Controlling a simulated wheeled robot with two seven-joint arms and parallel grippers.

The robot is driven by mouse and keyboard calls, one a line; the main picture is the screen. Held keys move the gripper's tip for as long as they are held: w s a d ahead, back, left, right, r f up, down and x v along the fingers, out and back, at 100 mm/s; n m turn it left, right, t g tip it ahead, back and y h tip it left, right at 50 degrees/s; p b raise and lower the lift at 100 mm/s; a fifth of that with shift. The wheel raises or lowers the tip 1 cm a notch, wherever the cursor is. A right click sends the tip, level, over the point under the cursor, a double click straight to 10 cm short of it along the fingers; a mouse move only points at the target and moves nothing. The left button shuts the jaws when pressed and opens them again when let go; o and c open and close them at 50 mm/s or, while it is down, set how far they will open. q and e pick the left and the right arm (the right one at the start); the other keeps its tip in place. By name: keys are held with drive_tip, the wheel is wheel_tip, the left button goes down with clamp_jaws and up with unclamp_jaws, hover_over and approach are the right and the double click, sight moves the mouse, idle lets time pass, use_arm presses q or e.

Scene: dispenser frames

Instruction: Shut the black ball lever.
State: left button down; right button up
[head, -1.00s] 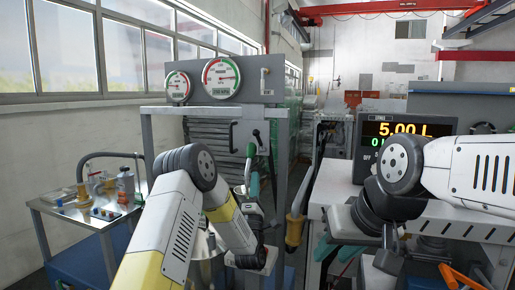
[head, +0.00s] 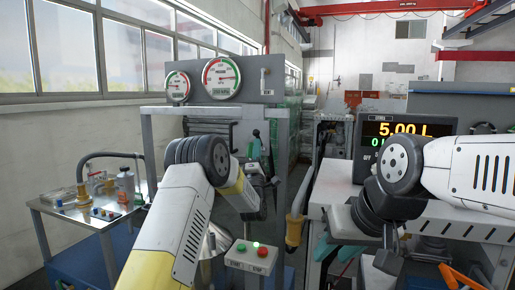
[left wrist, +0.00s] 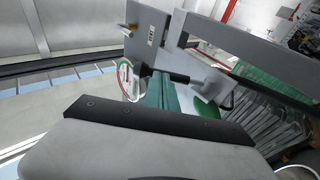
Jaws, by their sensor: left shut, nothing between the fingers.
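The black ball lever shows in the head view as a small dark ball (head: 256,133) beside the right post of the grey frame. In the left wrist view its dark rod (left wrist: 176,77) runs across the picture, with the ball near its left end. My left gripper (head: 255,147) has teal fingers, shut and empty, just below the ball in the head view. In the left wrist view the fingers (left wrist: 160,93) lie close under the rod; I cannot tell whether they touch it. My right arm is at the right; its gripper's fingers are not clear.
Two round gauges (head: 221,78) sit on the grey panel above. A box with green and red buttons (head: 251,257) stands below my left arm. A yellow-orange handle (head: 295,229) hangs right of it. A display (head: 403,138) reads 5.00 L. A side table (head: 85,215) holds small parts.

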use_arm(q)
drive_tip(key=shift+r, duration=0.15)
idle(0.3)
drive_tip(key=w+r+g, duration=0.1)
drive_tip(key=g, duration=0.1)
drive_tip(key=r+m+g, duration=0.1)
drive_tip(key=g, duration=0.1)
drive_tip(key=w+d+r+m+g+h, duration=0.1)
drive_tip(key=r+g, duration=0.1)
drive_tip(key=shift+w+r, duration=0.1)
drive_tip(key=shift+w, duration=0.5)
drive_tip(key=shift+w+d+r, duration=0.3)
drive_tip(key=shift+w+r, duration=0.05)
drive_tip(key=shift+w, duration=0.35)
drive_tip(key=shift+r, duration=0.15)
use_arm(e)
drive_tip(key=shift+w+d, duration=0.15)
drive_tip(key=shift+w, duration=0.3)
use_arm(q)
drive_tip(key=shift+r, duration=0.2)
use_arm(e)
drive_tip(key=shift+s, duration=0.1)
